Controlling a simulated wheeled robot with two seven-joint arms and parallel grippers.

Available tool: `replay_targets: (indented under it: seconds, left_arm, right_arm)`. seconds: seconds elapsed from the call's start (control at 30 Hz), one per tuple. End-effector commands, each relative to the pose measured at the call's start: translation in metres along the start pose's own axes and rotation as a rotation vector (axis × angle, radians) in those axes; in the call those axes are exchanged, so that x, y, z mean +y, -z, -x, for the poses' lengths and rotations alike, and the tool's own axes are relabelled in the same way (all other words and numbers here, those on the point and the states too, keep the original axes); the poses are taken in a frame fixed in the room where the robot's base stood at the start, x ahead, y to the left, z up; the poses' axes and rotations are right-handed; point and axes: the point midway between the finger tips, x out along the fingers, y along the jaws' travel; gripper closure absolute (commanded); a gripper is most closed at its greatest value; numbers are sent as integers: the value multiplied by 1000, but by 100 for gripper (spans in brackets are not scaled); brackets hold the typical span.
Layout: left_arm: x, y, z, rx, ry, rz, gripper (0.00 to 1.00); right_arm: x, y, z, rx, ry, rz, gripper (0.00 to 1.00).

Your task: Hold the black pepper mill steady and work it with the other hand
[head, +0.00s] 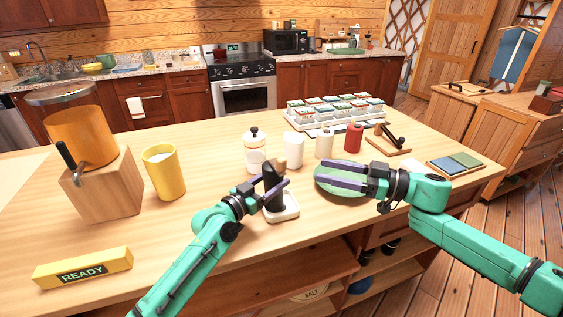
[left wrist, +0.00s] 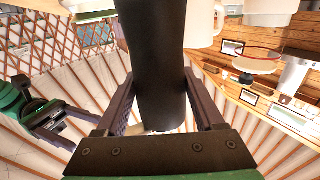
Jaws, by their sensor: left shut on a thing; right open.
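The black pepper mill (head: 273,200) stands upright on a small white square tray (head: 290,213) near the front of the counter. It has a light wooden knob (head: 281,163) on top. My left gripper (head: 273,181) is shut around the mill's body from the front left. In the left wrist view the dark body (left wrist: 157,55) fills the space between the two fingers (left wrist: 160,105). My right gripper (head: 318,173) is open and empty, to the right of the mill. Its fingers point left, above a green plate (head: 332,189), apart from the mill.
Behind the mill stand a white jar with a black knob (head: 255,158), a white cup (head: 293,151), a cream bottle (head: 324,145) and a red bottle (head: 354,138). A yellow tumbler (head: 163,175), wooden-based dispenser (head: 105,188) and READY block (head: 83,269) are left. The front-centre counter is clear.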

Motion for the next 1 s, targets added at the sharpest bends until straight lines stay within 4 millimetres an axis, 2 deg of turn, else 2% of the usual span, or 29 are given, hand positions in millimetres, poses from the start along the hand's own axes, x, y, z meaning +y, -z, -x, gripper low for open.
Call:
replay_targets:
  seconds: [0.03,0.17,0.4,0.5,0.63,0.87,1.0]
  left_arm:
    - [1,-5,0,-11,-2,3,100]
    - [1,-5,0,-11,-2,4,100]
    - [1,-5,0,-11,-2,3,100]
    - [1,-5,0,-11,-2,3,100]
    - [1,-5,1,-11,-2,3,100]
    - [0,-6,1,-11,-1,3,100]
    - [0,-5,1,-11,-1,3,100]
  right_arm:
    - [-1,0,-3,4,7,-10,38]
    - [-2,1,-27,5,10,-8,38]
    - [-3,1,-89,3,9,-6,38]
    - [-2,0,-107,3,7,-6,38]
    - [-2,0,-118,1,5,-6,38]
    - [-2,0,-119,0,4,-6,38]
    - [-2,0,-119,0,5,-6,92]
